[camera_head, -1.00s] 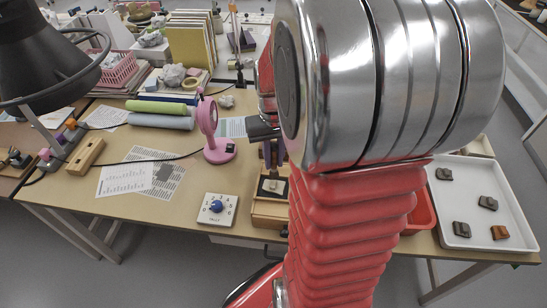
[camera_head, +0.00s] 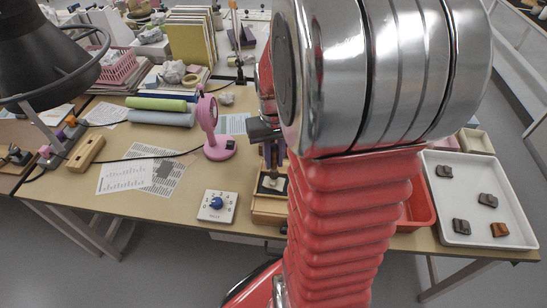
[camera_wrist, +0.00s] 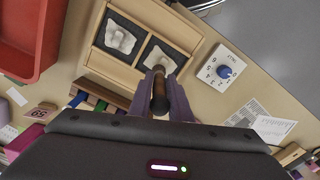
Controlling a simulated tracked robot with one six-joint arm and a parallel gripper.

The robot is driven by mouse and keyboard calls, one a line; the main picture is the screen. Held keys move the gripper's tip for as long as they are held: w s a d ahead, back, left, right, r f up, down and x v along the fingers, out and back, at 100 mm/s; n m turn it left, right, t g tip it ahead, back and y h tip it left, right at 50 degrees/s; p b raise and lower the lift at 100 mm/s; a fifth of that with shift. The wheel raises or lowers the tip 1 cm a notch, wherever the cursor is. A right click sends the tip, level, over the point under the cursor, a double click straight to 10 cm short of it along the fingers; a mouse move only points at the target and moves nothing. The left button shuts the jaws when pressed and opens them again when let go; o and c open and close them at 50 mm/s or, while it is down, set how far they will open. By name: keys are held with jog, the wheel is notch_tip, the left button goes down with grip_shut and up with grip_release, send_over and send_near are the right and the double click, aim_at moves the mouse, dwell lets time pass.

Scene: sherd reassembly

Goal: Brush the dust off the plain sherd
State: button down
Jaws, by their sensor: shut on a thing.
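My gripper (camera_wrist: 167,100) has purple fingers shut on a dark, round-handled tool with a brown part, likely the brush (camera_wrist: 160,92). In the wrist view the tool points toward a wooden tray (camera_wrist: 112,67) with two dark-lined compartments. One pale sherd (camera_wrist: 120,39) lies in the farther compartment. Another pale sherd (camera_wrist: 164,57) lies in the nearer one, just beyond the tool's end; contact cannot be told. Which sherd is plain, and any dust, is too small to tell. In the head view my gripper (camera_head: 272,154) is above the tray (camera_head: 270,206), partly hidden by my arm.
A dial box (camera_head: 217,206) stands left of the tray, and a pink ring-headed device (camera_head: 213,135) behind it. A red bin (camera_head: 418,208) and a white tray (camera_head: 475,230) with several brown pieces are on the right. Printed sheets (camera_head: 122,177) lie on the left.

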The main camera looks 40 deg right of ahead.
jog(key=shift+f, duration=0.1)
jog(key=shift+s+a, duration=0.55)
jog(key=shift+a, duration=0.15)
jog(key=shift+w+d, duration=0.1)
jog(key=shift+w+d, duration=0.45)
jog(key=shift+d, duration=0.2)
jog(key=shift+a, duration=0.1)
jog(key=shift+s+a, duration=0.55)
jog(key=shift+a, duration=0.1)
jog(key=shift+w+d, duration=0.1)
